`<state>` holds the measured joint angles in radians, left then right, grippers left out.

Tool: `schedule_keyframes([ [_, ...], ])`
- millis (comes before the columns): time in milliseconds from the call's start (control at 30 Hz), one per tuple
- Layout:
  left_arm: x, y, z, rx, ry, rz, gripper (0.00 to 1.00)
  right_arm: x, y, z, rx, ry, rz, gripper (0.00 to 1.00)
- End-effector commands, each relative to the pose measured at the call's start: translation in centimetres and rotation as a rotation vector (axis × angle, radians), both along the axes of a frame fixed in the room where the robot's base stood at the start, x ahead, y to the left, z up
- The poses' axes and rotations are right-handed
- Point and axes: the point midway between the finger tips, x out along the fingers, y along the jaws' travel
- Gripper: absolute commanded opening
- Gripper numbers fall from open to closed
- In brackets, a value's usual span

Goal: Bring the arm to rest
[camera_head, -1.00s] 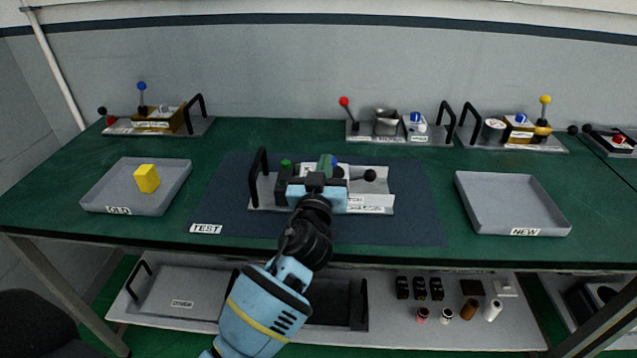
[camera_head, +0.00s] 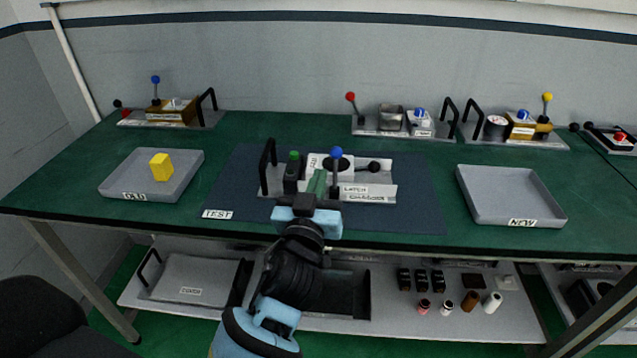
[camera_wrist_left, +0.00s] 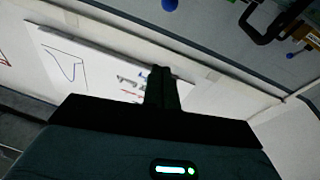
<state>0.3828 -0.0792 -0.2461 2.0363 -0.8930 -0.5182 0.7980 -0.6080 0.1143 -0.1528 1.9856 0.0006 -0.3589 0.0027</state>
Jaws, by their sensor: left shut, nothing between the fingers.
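My left arm comes in from the bottom of the head view. The fixture stands on the dark test mat (camera_head: 420,215) and has a black handle, a green button, a blue-knobbed lever and a black-knobbed lever. In the left wrist view the closed fingers (camera_wrist_left: 161,75) point toward a whiteboard with drawn lines. My right gripper is not in view.
The OLD tray (camera_head: 120,187) at left holds a yellow block (camera_head: 161,167). The NEW tray (camera_head: 510,205) at right is empty. Several lever fixtures line the back of the table. A lower shelf (camera_head: 420,325) holds a cover and small parts.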

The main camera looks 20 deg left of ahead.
Motion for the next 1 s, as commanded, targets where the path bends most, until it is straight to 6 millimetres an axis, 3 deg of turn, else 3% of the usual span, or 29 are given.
schedule_keyframes([
  [367,-0.3,0.0,-0.1,0.001,0.002,0.0,0.0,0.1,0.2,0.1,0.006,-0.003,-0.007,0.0],
  [467,-0.7,0.0,-1.5,0.009,0.034,-0.008,0.0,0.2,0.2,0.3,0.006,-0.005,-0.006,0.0],
  [567,-1.9,0.0,-5.1,0.027,0.117,-0.032,0.0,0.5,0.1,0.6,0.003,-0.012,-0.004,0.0],
  [667,-4.3,0.1,-10.5,0.051,0.24,-0.073,0.0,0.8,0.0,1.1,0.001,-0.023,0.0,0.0],
  [800,-9.4,0.2,-18.2,0.08,0.423,-0.141,0.0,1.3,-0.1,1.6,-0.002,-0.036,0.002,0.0],
  [867,-12.0,0.3,-21.2,0.089,0.497,-0.17,0.0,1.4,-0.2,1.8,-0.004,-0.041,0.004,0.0],
  [1000,-19.0,0.6,-27.2,0.103,0.662,-0.238,0.0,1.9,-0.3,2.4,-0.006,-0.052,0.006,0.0],
])
